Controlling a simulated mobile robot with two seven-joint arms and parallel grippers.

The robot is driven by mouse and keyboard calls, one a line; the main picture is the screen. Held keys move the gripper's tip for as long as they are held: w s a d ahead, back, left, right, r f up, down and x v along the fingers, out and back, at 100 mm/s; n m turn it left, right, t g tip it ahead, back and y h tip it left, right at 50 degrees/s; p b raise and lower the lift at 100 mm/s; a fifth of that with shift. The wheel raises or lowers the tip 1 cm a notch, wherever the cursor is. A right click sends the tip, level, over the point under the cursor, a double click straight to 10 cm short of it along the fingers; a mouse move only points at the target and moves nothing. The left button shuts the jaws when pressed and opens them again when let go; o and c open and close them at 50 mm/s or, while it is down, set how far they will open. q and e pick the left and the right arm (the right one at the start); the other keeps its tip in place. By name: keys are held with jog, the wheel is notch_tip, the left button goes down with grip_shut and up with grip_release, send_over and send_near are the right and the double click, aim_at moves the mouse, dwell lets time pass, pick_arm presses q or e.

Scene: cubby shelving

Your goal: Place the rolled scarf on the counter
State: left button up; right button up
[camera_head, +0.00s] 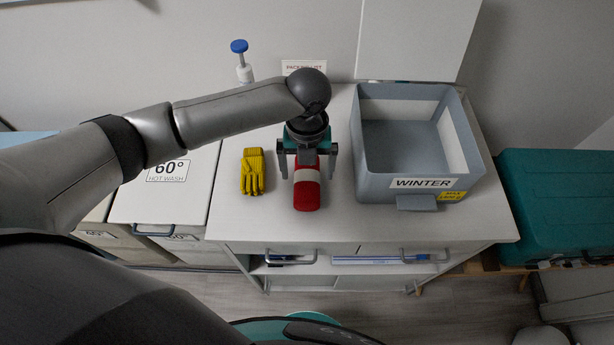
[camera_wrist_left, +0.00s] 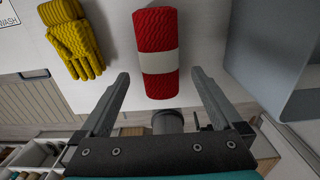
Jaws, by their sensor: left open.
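The rolled scarf (camera_head: 307,190) is red with a pale band and lies on the white counter (camera_head: 270,220), between the yellow gloves and the grey bin. It also shows in the left wrist view (camera_wrist_left: 156,30). My left gripper (camera_head: 307,168) is over the far part of the scarf in the head view, with one finger on each side of it. In the left wrist view the left gripper (camera_wrist_left: 158,78) is open, its fingers apart, with the scarf beyond and between the tips. I cannot tell whether the fingers touch it. My right gripper is not in view.
Yellow gloves (camera_head: 252,172) lie left of the scarf. A grey bin labelled WINTER (camera_head: 372,187) stands close on the right. A blue-topped bottle (camera_head: 242,65) is at the back left. A teal case (camera_head: 560,200) is at far right. The counter's front strip is clear.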

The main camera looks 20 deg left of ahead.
aim_at(307, 180)
pick_arm(q)
notch_tip(307, 180, up, 7)
jog(key=shift+p, duration=0.3)
jog(key=shift+f, duration=0.1)
